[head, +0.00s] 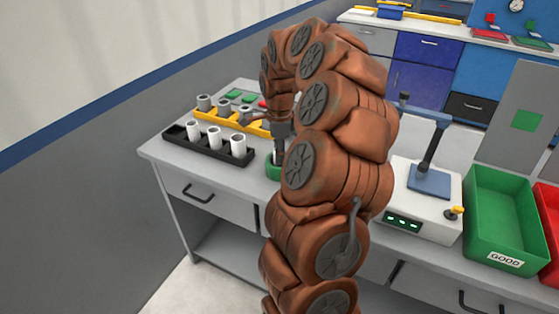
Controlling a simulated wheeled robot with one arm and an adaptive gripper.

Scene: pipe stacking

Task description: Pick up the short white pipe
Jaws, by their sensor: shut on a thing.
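My gripper (280,143) points down over a green holder (273,172) near the table's front edge. It is shut on a small pale piece that looks like a short white pipe (279,157). The fingers and my arm hide much of this pipe, and I cannot tell whether its lower end touches the holder. Three more white pipes stand upright in a black rack (180,134): one at the left (193,131), one in the middle (214,138), one at the right (238,146).
A yellow rack (205,115) with grey pipes (224,107) stands behind the black rack. Right of my arm are a white device (405,208) with a lever, a green bin (505,215) labelled GOOD and a red bin (549,205). Cabinets (425,65) stand at the back.

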